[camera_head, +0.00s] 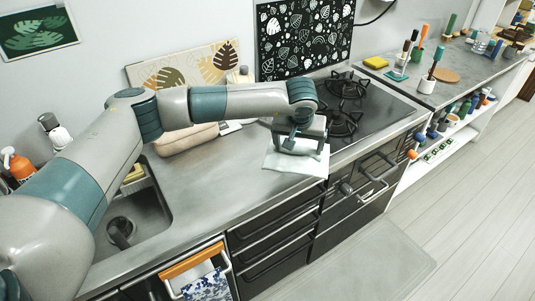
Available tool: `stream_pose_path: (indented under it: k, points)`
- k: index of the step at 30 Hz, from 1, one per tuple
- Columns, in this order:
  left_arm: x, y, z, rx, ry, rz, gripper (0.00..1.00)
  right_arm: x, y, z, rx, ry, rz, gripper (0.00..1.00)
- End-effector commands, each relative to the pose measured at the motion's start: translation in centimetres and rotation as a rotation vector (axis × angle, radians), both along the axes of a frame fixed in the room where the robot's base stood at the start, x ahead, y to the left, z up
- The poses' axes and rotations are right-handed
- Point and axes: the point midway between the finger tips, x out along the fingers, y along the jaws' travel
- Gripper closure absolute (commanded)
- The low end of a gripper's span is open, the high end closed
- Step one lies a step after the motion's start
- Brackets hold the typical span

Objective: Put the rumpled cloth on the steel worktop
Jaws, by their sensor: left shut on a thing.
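The pale, whitish rumpled cloth (297,160) is below my left gripper (290,144), at the front part of the steel worktop (228,172), just left of the hob. My left arm reaches across the sink and worktop from the left. The gripper points down and is shut on the cloth's upper part, hiding some of it. The cloth's lower edge appears close to the worktop's front edge. I cannot tell whether the cloth touches the steel or hangs just above it. My right gripper is not in view.
A black gas hob (375,112) stands right of the cloth. A sink (135,215) is at the left, with a pinkish rounded item (186,138) behind my arm. A patterned towel (206,286) hangs on the front. The worktop between sink and cloth is clear.

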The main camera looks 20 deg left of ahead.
Motion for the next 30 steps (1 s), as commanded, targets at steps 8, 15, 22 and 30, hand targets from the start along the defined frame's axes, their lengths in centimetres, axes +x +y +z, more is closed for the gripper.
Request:
stream_pose_path:
  k: [8,15,22,30]
  points:
    - [2.6,4.7,-2.7,0.003,0.002,0.006,0.37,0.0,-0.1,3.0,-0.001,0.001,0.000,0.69]
    - [4.5,7.7,-5.0,0.001,0.001,0.004,0.37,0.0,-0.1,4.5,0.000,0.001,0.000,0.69]
    - [4.9,8.3,-5.7,0.000,-0.001,0.000,0.37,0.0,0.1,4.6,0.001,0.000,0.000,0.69]
    - [4.8,8.2,-5.8,0.000,0.000,0.000,0.37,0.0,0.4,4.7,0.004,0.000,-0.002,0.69]
